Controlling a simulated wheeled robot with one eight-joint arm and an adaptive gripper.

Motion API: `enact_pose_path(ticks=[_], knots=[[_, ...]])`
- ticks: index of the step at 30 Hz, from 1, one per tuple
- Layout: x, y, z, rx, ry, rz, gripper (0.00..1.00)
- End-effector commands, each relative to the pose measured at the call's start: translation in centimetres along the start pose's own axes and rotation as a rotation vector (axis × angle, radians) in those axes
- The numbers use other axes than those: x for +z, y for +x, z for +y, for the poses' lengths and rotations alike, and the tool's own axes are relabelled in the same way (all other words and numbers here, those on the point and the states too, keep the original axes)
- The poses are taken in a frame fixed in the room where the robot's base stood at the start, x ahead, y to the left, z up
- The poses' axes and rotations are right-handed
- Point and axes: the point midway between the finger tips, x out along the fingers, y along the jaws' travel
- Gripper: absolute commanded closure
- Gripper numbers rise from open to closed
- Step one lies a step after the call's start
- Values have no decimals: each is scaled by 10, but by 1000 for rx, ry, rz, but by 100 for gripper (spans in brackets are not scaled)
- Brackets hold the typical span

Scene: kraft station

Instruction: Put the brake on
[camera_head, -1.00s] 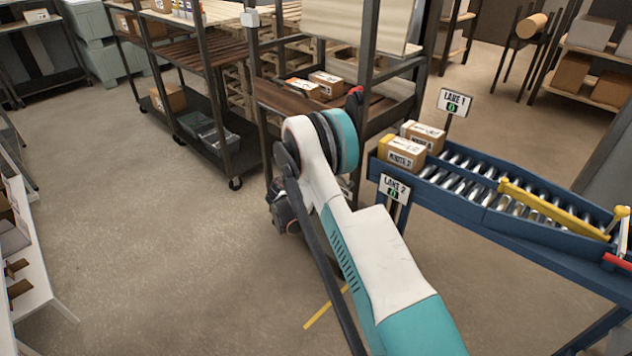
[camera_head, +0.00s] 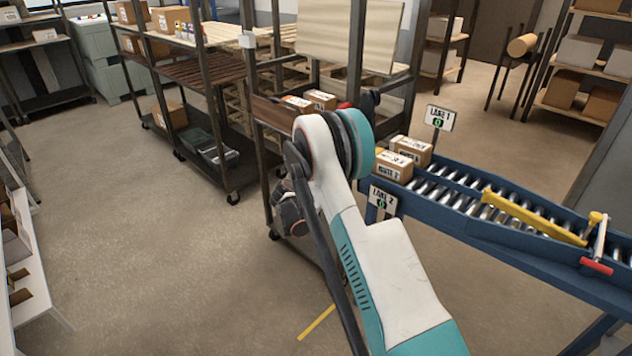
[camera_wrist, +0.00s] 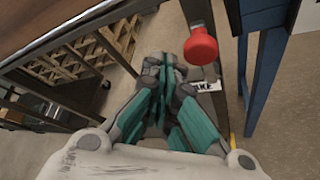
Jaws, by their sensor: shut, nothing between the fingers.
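A red round knob (camera_wrist: 201,46) on a short stem shows in the wrist view, right of my gripper. Just below it is a white label (camera_wrist: 207,86), partly hidden, with letters like "AKE". In the head view a small red part (camera_head: 345,105) shows at the end of the dark rack cart (camera_head: 268,112), behind my arm. My gripper (camera_wrist: 160,68) is shut and empty in the wrist view, its teal fingers together, left of and apart from the knob. In the head view its fingertips are hidden.
Shelving (camera_head: 200,60) stands behind. The floor (camera_head: 150,250) at left is clear.

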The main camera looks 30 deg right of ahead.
Motion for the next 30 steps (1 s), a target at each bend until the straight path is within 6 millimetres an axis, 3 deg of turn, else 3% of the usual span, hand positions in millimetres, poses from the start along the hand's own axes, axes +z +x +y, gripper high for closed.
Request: enact_pose_path(ticks=[30], knots=[[10,-5,-7,-2,1,-1,100]])
